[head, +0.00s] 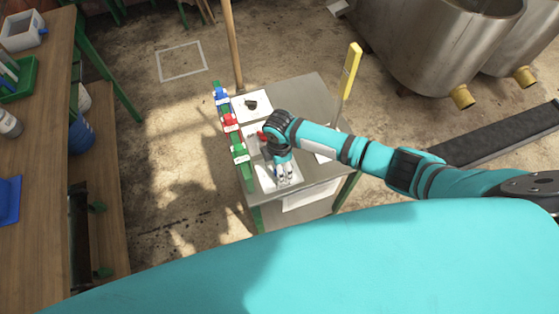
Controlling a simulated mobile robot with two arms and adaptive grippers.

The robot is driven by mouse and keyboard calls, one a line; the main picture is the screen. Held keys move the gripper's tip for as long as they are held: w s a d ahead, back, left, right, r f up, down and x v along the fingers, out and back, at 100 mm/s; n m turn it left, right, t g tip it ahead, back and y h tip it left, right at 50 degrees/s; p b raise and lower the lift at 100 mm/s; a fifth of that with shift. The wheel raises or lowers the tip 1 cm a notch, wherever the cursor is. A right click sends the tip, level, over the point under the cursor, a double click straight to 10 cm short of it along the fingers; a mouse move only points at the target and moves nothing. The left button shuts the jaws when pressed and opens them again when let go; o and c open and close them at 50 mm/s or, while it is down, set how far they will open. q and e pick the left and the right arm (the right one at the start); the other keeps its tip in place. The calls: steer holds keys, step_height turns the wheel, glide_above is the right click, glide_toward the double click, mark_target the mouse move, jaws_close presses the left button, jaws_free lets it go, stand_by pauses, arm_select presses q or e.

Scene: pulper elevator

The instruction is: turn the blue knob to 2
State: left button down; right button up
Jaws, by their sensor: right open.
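A small grey table (305,98) carries white plates. A black knob-like piece (251,104) sits on the back plate, and a red piece (262,136) shows on the middle one, partly behind my right wrist. My right gripper (285,180) is open and points down over the front white plate (266,182). The gripper covers part of this plate, and no blue knob can be made out on it. A small blue part (221,95) sits on the green rail along the table's left edge; I cannot tell if it is a knob. No dial numbers are readable. My left gripper is out of view.
The green rail also bears a red part (230,122) and a green part (240,154). A yellow-topped post (350,70) and a wooden pole (232,45) rise by the table. A wooden bench (35,140) stands left, steel tanks (430,50) at back right.

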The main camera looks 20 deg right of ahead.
step_height(320, 180, up, 12)
stand_by(0.4)
steer(key=shift+f, duration=0.1)
stand_by(0.3)
